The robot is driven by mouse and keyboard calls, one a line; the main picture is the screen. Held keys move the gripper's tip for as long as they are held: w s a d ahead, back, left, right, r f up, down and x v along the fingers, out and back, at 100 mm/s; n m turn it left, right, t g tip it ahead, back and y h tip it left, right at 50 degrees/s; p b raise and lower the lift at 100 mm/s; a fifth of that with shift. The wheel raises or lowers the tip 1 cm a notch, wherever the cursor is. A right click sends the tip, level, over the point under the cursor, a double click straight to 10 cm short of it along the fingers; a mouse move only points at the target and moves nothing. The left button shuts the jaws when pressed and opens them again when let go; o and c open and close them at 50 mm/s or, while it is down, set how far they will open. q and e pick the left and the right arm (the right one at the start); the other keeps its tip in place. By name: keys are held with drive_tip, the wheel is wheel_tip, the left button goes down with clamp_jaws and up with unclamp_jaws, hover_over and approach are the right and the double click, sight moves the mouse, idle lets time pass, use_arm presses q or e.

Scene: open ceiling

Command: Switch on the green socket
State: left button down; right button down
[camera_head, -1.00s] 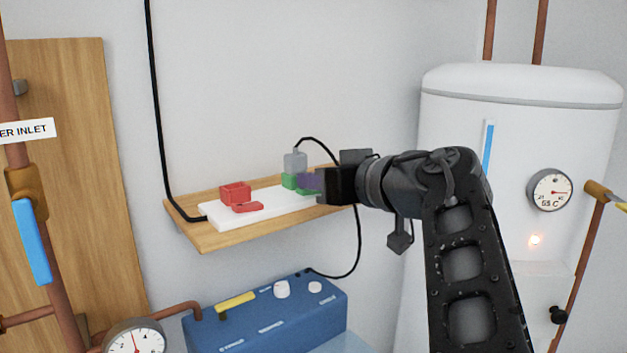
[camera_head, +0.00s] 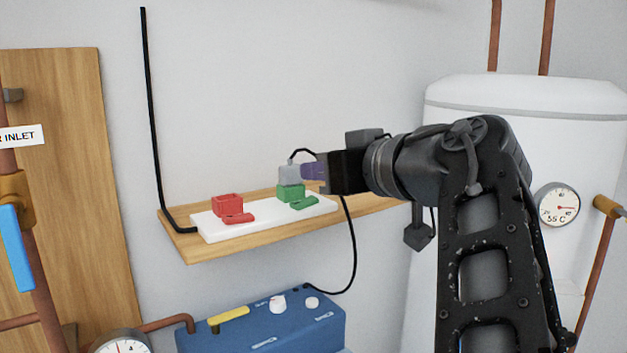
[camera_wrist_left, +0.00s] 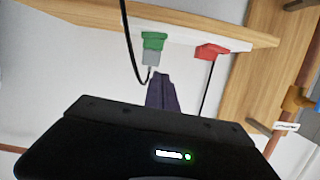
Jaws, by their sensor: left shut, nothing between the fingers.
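The white power strip (camera_head: 264,218) lies on a wooden shelf. Its green socket (camera_head: 291,193) holds a grey plug (camera_head: 289,175) with a black cable. The green switch (camera_head: 303,203) is in front of that socket; I cannot tell its position surely. A red socket (camera_head: 227,205) and red switch (camera_head: 238,218) are to the left. My left gripper (camera_head: 312,171) has purple fingers, shut and empty, just right of the plug in the picture and above the green switch. The left wrist view shows the fingers (camera_wrist_left: 160,92) below the plug (camera_wrist_left: 150,58) and green socket (camera_wrist_left: 153,40). My right gripper is out of view.
The wooden shelf (camera_head: 205,250) is fixed to the wall. A blue box (camera_head: 260,332) with knobs stands below it. A white tank (camera_head: 525,130) with a dial gauge (camera_head: 558,204) is at right. Pipes and a blue-handled valve (camera_head: 15,246) are at left.

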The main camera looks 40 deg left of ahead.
use_arm(q)
drive_tip(key=v, duration=0.6)
drive_tip(key=shift+s+a, duration=0.1)
drive_tip(key=shift+s, duration=0.05)
idle(0.3)
